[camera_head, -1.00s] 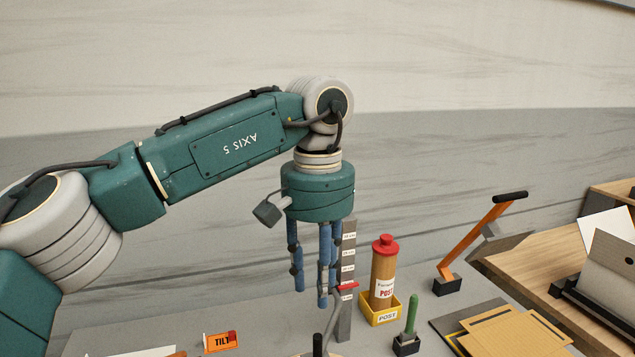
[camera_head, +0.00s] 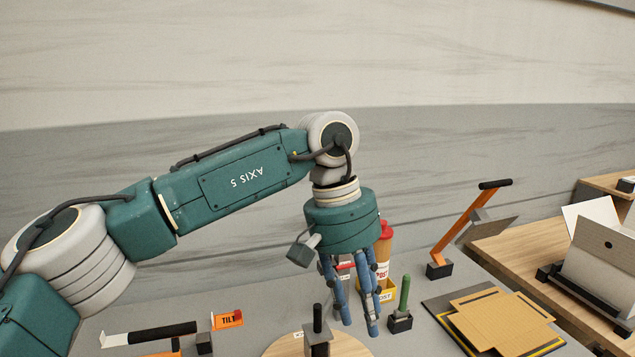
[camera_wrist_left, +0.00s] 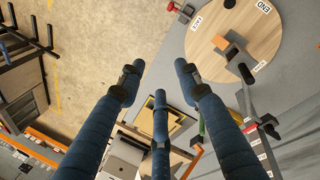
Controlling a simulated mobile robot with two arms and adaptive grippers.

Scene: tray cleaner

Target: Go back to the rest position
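My left gripper (camera_head: 360,326) hangs from the teal arm in the middle of the head view, with its blue fingers pointing down. The fingers are spread apart with nothing between them. The left wrist view shows the same gripper (camera_wrist_left: 160,76) open and empty, its three fingertips well separated. In the head view it hangs in front of the tube with a red cap (camera_head: 384,232), covering part of it. My right gripper is in neither view.
A round wooden board (camera_head: 285,347) with a dark upright post is at the bottom. An orange TILT sign (camera_head: 228,320) is left. The space above the table is open.

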